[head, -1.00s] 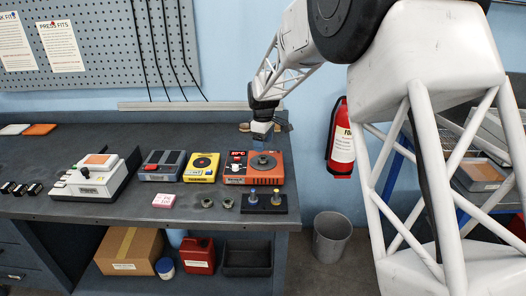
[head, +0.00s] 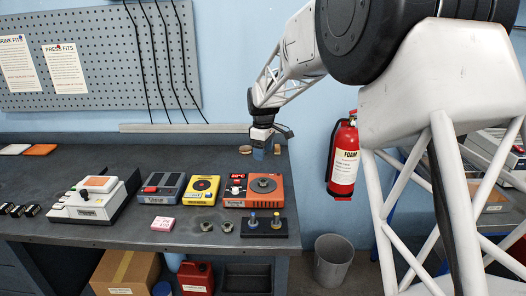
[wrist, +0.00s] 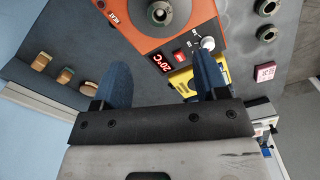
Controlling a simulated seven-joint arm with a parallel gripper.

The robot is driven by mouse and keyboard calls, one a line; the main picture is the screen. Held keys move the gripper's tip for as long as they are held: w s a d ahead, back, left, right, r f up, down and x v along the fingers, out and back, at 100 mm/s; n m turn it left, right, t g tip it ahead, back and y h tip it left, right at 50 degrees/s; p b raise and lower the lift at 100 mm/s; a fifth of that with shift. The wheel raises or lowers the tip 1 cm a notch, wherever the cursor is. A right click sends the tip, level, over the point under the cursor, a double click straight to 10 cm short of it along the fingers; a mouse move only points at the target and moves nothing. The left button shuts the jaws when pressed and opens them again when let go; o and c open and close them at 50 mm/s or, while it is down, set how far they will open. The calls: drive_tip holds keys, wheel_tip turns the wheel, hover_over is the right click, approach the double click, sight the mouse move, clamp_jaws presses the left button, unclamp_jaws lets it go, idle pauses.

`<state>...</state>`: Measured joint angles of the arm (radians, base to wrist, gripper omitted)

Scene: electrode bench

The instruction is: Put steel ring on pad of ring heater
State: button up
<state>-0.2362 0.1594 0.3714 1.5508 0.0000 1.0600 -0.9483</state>
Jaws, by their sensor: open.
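The ring heater (head: 240,202) is an orange box with a red display, a white knob and a round dark grey pad (head: 264,185); it also shows in the wrist view (wrist: 127,45). A small round piece sits at the pad's middle; I cannot tell whether it is loose. Two dull metal rings lie flat on the bench in front of the heater, a left one (head: 206,226) and a right one (head: 227,226). Either may be the steel ring. My gripper (head: 263,155) hangs above the bench behind the heater. Its blue fingers (wrist: 158,80) are apart with nothing between them.
A yellow device (head: 203,190) and a grey device (head: 163,187) stand left of the heater. A black stand with two posts (head: 265,228) is right of the rings; a pink box (head: 162,224) is left. Several small tan-topped pieces (wrist: 65,76) lie behind the heater.

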idle(0.4)
drive_tip(key=s+d+r+m, duration=0.2)
drive_tip(key=s+d+r, duration=0.15)
drive_tip(key=s, duration=0.45)
drive_tip(key=s+d+r+m+t, duration=0.1)
drive_tip(key=s+d+r+m, duration=0.2)
drive_tip(key=s+d, duration=0.35)
drive_tip(key=s+d+r+m, duration=0.2)
drive_tip(key=s+d+r, duration=0.15)
drive_tip(key=s, duration=0.65)
drive_tip(key=s+d+f+m, duration=0.1)
drive_tip(key=s+d+m, duration=0.1)
drive_tip(key=s, duration=0.7)
drive_tip(key=s+d+f+m+t, duration=0.1)
drive_tip(key=s+d+f+m, duration=0.1)
drive_tip(key=s, duration=0.7)
drive_tip(key=s+d+f+m, duration=0.1)
drive_tip(key=s+d+m, duration=0.1)
drive_tip(key=s, duration=0.7)
drive_tip(key=shift+d+f+m+t, duration=0.2)
drive_tip(key=shift+f+m+t, duration=0.1)
drive_tip(key=shift+m, duration=0.1)
